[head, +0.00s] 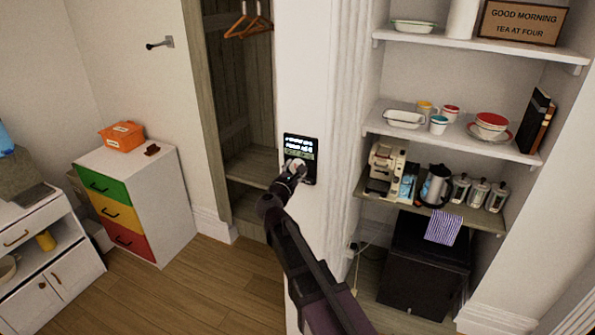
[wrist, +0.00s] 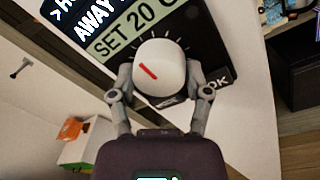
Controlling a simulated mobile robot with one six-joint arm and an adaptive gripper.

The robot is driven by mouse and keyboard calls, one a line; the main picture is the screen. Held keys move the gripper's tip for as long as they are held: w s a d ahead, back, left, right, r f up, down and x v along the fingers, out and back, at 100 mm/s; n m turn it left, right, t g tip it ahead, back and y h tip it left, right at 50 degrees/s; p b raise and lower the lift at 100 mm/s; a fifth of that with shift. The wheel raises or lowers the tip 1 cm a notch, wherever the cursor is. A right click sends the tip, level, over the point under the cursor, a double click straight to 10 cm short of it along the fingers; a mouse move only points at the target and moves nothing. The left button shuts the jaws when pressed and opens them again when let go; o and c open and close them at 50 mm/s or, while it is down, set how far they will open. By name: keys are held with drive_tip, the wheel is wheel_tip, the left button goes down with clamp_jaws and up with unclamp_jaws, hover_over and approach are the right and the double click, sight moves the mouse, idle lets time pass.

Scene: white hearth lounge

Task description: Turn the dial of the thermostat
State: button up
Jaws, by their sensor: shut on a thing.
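The thermostat (head: 301,146) is a dark panel with a lit display on the narrow white wall in the middle of the head view. In the wrist view its panel (wrist: 185,22) shows "AWAY" and a green strip reading "SET 20 C". Its dial (wrist: 160,68) is a white round knob with a red mark that points to the upper left in the picture. My gripper (wrist: 160,92) is shut on the dial, one finger on each side of it. In the head view my gripper (head: 294,172) covers the lower part of the panel and hides most of the dial.
Right of the wall are shelves (head: 470,137) with dishes, a coffee machine (head: 385,165) and a kettle (head: 436,185). Left is an open wardrobe (head: 238,110) with hangers. A chest with green, yellow and red drawers (head: 122,215) stands farther left. Wooden floor between is clear.

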drive_tip(key=o, duration=1.2)
drive_tip(key=shift+d, duration=0.1)
drive_tip(key=shift+s, duration=0.1)
drive_tip(key=shift+v, duration=3.7)
